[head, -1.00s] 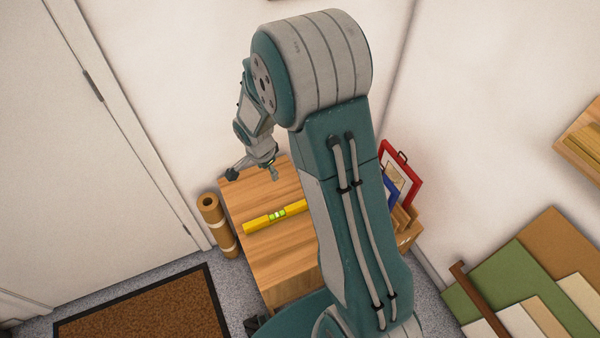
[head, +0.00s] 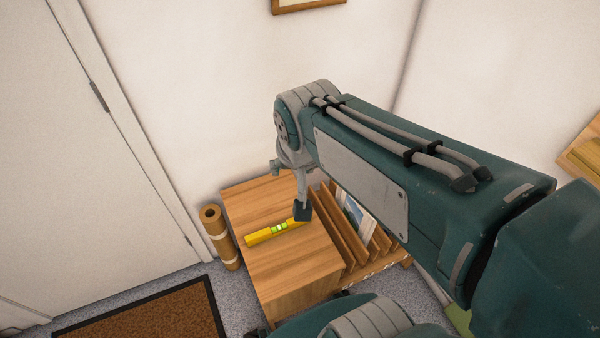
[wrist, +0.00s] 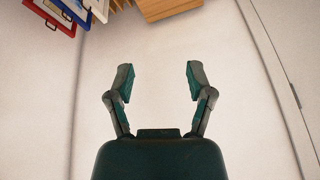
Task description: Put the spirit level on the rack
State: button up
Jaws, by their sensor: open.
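The yellow spirit level (head: 262,235) with green vials lies flat on top of the wooden cabinet (head: 290,270). In the head view its right end meets the dark end of my arm, which covers part of it. My gripper (wrist: 160,78) is open in the wrist view, with nothing between its fingers and bare wall behind them. The level is not visible in the wrist view. A slatted wooden rack (head: 352,250) stands against the cabinet's right side, partly hidden by my arm.
A rolled brown tube (head: 220,240) stands left of the cabinet, near the door (head: 80,160). A brown mat (head: 150,315) lies on the floor. A frame (head: 308,5) hangs on the wall. A wooden shelf (head: 583,155) is at far right. Coloured frames (wrist: 60,15) show in the wrist view.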

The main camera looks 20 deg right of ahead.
jog(key=s+r+n+t, duration=0.1)
jog(key=s+r+n, duration=0.1)
jog(key=s, duration=0.4)
jog(key=shift+s+a+r+n, duration=0.15)
jog(key=shift+s+a+n, duration=0.15)
jog(key=shift+n, duration=0.4)
